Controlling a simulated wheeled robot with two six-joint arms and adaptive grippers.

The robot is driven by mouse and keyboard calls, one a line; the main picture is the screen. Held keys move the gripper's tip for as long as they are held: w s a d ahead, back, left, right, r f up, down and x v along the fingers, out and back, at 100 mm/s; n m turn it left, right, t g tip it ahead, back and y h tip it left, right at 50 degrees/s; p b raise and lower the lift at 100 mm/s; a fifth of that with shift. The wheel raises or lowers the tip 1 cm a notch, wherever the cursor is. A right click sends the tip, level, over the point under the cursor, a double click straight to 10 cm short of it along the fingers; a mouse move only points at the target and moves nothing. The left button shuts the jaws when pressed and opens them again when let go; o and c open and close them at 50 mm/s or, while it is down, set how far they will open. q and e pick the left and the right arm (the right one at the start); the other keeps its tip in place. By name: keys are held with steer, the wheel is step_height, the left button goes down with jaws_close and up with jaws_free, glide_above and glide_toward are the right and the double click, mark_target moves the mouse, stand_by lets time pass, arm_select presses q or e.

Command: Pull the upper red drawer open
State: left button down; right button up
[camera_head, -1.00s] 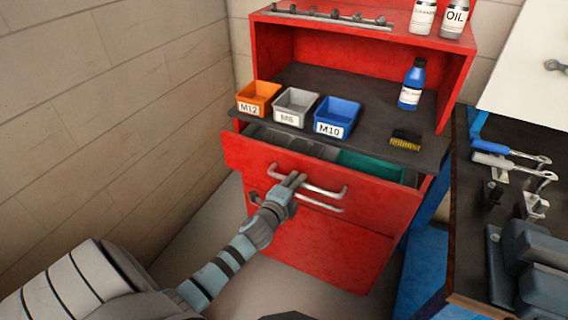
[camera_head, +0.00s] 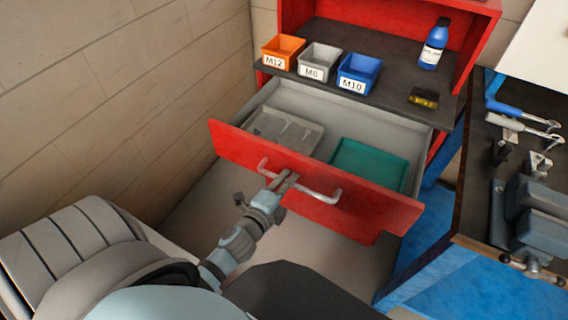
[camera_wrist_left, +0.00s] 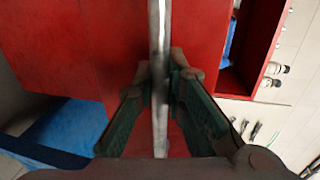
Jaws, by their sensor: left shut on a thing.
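The upper red drawer (camera_head: 350,193) stands well out from the red cabinet in the head view. A grey tray (camera_head: 284,130) and a green tray (camera_head: 368,163) show inside it. Its silver bar handle (camera_head: 318,195) runs across the front panel. My left gripper (camera_head: 284,181) is shut on the handle left of its middle. In the left wrist view the handle (camera_wrist_left: 159,50) passes between the two fingers of the left gripper (camera_wrist_left: 161,90). My right gripper is not in view.
A tool bench (camera_head: 480,160) is at the right. A wall bounds the left.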

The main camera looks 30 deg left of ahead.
arm_select(q)
steer(key=shift+s, duration=0.2)
steer(key=c, duration=1.6)
jaws_free()
steer(key=shift+c, duration=0.2)
steer(key=v, duration=1.2)
steer(key=shift+r, duration=0.1)
